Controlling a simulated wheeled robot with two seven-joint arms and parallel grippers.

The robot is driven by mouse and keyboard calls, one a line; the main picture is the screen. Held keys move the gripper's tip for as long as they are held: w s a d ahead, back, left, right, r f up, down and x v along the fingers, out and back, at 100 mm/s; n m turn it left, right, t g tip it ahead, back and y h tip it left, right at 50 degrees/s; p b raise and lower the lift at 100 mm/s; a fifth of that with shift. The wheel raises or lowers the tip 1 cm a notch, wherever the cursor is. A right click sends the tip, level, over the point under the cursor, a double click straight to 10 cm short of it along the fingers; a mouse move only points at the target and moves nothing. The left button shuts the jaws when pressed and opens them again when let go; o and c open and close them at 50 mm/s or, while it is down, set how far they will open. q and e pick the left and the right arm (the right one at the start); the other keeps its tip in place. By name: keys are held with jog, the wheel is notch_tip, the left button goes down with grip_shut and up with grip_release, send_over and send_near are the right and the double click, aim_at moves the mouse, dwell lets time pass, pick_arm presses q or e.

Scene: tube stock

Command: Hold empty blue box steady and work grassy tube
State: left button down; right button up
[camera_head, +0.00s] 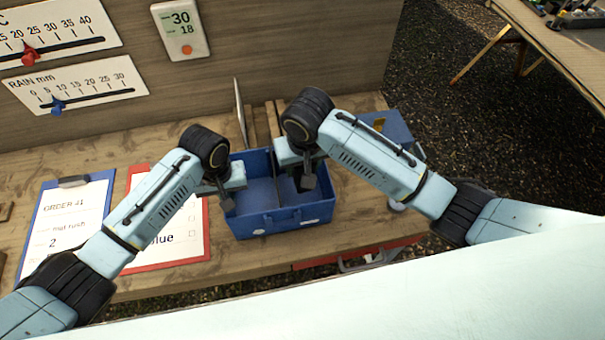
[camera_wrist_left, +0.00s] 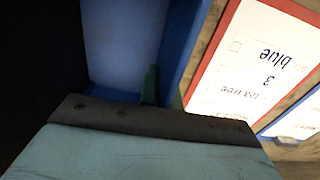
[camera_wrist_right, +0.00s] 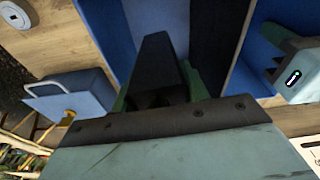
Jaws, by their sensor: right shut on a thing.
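The blue box (camera_head: 279,221) stands on the bench with a dark divider (camera_wrist_right: 235,40) across it. My left gripper (camera_head: 227,202) is at the box's left wall, and its fingers also show in the right wrist view (camera_wrist_right: 272,66). Whether they are shut on that wall is hidden. My right gripper (camera_head: 305,184) reaches down into the box's right compartment and is shut.
A second blue box (camera_head: 391,127) stands behind my right arm. A red clipboard (camera_head: 195,256) and a blue clipboard (camera_head: 37,222) lie left of the box. A wooden wall with sliders (camera_head: 75,90) rises behind. Part of a red drawer (camera_head: 318,262) shows below the bench front.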

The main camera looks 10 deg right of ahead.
notch_tip(320, 180, up, 5)
jog(key=shift+f, duration=0.2)
pick_arm(q)
jog(key=c, duration=1.5)
grip_release()
jog(key=shift+c, duration=0.2)
jog(key=shift+r, duration=0.1)
notch_tip(320, 180, up, 12)
jog(key=shift+f, duration=0.1)
